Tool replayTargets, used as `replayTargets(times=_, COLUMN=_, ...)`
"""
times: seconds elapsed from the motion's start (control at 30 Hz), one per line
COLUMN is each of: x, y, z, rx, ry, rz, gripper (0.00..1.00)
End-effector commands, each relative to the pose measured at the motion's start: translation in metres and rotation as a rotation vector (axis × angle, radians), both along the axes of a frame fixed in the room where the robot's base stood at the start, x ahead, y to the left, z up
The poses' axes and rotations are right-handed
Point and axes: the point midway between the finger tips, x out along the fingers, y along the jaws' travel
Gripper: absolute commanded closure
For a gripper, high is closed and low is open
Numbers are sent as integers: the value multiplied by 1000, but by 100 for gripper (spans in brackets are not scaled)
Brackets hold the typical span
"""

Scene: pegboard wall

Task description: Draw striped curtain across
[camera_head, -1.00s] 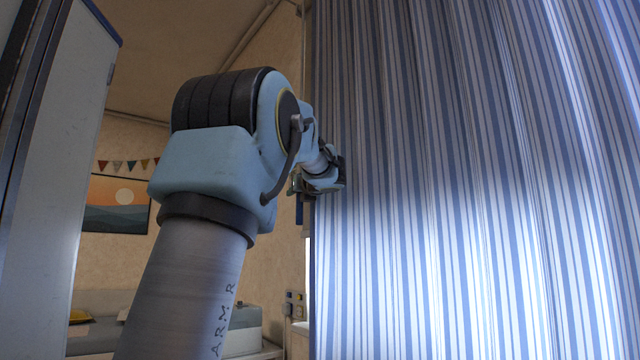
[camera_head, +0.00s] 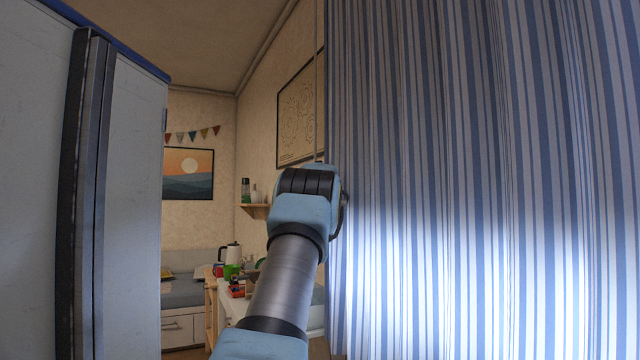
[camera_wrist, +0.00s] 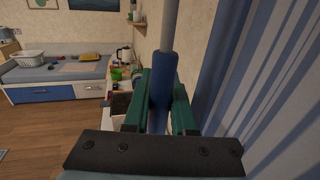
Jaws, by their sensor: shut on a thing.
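The blue-and-white striped curtain (camera_head: 480,180) hangs in folds over the right half of the head view, its left edge near the middle. It also fills the right of the wrist view (camera_wrist: 275,95). In the wrist view a grey rod (camera_wrist: 170,22) with a blue grip (camera_wrist: 163,72) hangs upright beside the curtain. My gripper (camera_wrist: 160,95) has its green fingers on either side of the blue grip and is shut on it. In the head view my arm hides the gripper.
A pale panel with a dark upright edge (camera_head: 82,200) stands close on the left. Beyond are a bed (camera_wrist: 60,70), a kettle (camera_head: 230,252) and a cluttered counter along the wall. A wall shelf (camera_head: 254,210) sits left of my arm. Open floor (camera_wrist: 45,135) shows at left.

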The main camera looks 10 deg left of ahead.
Motion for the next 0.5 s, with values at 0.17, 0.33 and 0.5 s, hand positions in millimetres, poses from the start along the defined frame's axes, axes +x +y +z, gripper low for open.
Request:
replayTargets(times=0.17, x=8, y=7, z=1, rx=1, ry=0, rz=4, gripper=100)
replayTargets(times=0.33, x=8, y=7, z=0, rx=0, ry=0, rz=4, gripper=100)
replayTargets(times=0.5, x=8, y=7, z=0, rx=1, ry=0, rz=4, gripper=100)
